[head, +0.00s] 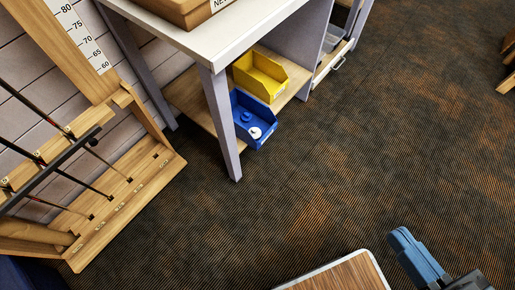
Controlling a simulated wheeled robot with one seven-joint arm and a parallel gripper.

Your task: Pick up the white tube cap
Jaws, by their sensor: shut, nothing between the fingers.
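A small white piece (255,132), which looks like the white tube cap, lies in the blue bin (262,106) near its front right side. Its fine shape is too small to tell. A small blue piece (246,117) lies beside it in the same bin. The bin sits on the low wooden shelf under the workbench and is open at the top. The fingers of my gripper do not show in this view.
A yellow bin (260,76) stands behind the blue one on the shelf. The white bench top (232,32) overhangs, with a leg (221,125) left of the bin. A wooden club rack (125,215) stands left. A wood-topped surface (335,274) is at the bottom. The carpet (390,140) is clear.

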